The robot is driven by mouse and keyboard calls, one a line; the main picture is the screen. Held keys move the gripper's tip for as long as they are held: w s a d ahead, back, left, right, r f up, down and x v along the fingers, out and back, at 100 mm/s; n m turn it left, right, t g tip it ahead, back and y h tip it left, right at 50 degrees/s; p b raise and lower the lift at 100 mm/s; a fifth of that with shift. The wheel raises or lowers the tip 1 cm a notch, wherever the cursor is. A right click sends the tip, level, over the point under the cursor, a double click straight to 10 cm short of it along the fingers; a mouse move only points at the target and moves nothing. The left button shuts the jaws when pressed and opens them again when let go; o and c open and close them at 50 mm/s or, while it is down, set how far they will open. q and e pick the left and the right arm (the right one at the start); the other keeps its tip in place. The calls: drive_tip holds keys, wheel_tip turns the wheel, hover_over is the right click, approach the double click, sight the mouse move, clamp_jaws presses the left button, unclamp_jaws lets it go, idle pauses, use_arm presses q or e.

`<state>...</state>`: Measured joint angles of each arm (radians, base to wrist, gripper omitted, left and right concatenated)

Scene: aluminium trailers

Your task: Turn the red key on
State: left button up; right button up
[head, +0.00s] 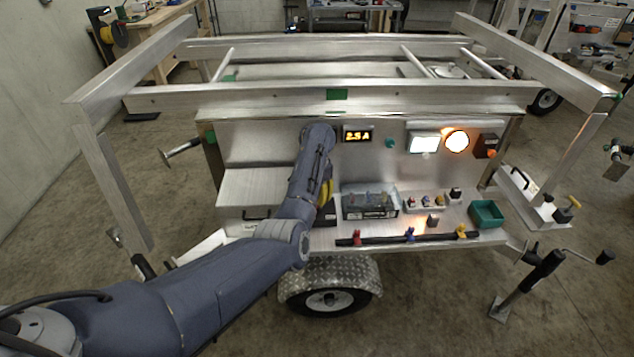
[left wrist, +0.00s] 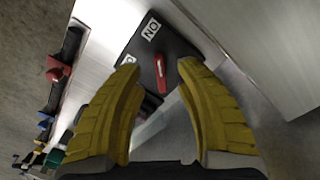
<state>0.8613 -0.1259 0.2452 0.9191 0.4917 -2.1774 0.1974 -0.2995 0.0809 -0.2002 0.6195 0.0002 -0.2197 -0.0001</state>
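The red key (left wrist: 161,75) stands in a black switch box (left wrist: 178,48) with white "ON" labels in the left wrist view. My left gripper (left wrist: 157,66) is open, its two yellow fingers on either side of the key with gaps between. Whether the fingertips are level with the key or short of it I cannot tell. In the head view my left gripper (head: 325,191) points down at the trailer's shelf, over the box, and the key is hidden behind my arm. My right gripper is in neither view.
A black bar (head: 385,239) with red, blue and yellow handles runs along the shelf's front edge. A clear-lidded box (head: 370,202), small switches (head: 425,202) and a green bin (head: 486,214) stand to the right. The trailer's upright panel (head: 255,139) rises behind.

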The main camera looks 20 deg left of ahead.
use_arm(q)
wheel_tip(320, 180, up, 8)
idle(0.4)
idle(0.4)
